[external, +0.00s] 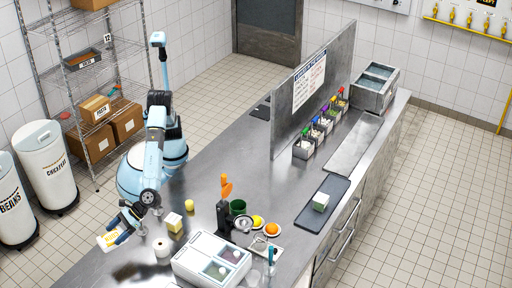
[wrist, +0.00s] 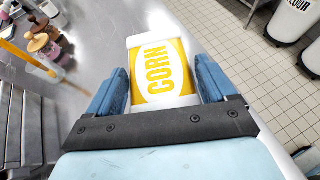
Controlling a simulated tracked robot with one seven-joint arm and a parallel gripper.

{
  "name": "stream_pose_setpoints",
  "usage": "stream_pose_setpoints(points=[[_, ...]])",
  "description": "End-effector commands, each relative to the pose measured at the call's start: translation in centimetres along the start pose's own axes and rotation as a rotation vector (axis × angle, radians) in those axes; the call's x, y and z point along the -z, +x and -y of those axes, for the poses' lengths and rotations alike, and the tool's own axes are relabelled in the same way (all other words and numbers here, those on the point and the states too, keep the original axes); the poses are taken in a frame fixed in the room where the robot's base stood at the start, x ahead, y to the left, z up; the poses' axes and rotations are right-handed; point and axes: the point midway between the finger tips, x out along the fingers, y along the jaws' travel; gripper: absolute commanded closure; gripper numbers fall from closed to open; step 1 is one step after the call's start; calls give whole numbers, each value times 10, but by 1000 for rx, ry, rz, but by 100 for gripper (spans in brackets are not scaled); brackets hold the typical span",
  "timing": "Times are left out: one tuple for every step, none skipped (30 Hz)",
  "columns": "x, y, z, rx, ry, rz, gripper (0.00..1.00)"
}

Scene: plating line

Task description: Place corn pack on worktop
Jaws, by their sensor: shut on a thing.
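The corn pack (wrist: 160,70) is white and yellow with CORN printed on it. In the wrist view it sits between the two blue fingers of my gripper (wrist: 164,86), which is shut on it. In the external view my gripper (external: 118,232) is at the near left end of the worktop (external: 195,205), with the corn pack (external: 108,241) in it at the left edge. I cannot tell whether the pack touches the metal surface.
A white two-lid unit (external: 211,260) is to the right. Bins (external: 44,165) stand on the floor at left. The worktop's middle has bare room.

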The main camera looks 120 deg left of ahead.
Motion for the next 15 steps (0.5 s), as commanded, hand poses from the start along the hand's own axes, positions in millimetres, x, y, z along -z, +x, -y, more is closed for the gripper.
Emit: stream_pose_setpoints(points=[[1, 5, 8, 12, 5, 1, 58], [2, 8, 12, 18, 8, 1, 58], [3, 11, 16, 24, 11, 1, 58], [3, 12, 18, 27, 12, 1, 58], [3, 13, 20, 29, 14, 1, 58], [4, 14, 21, 31, 15, 1, 58], [4, 15, 22, 32, 16, 1, 58], [4, 15, 22, 33, 16, 1, 58], [4, 15, 22, 33, 17, 1, 58], [4, 15, 22, 33, 17, 1, 58], [4, 15, 22, 33, 17, 1, 58], [4, 15, 22, 32, 16, 1, 58], [4, 15, 22, 32, 16, 1, 58], [4, 15, 22, 32, 16, 1, 58], [4, 15, 22, 32, 16, 1, 58]])
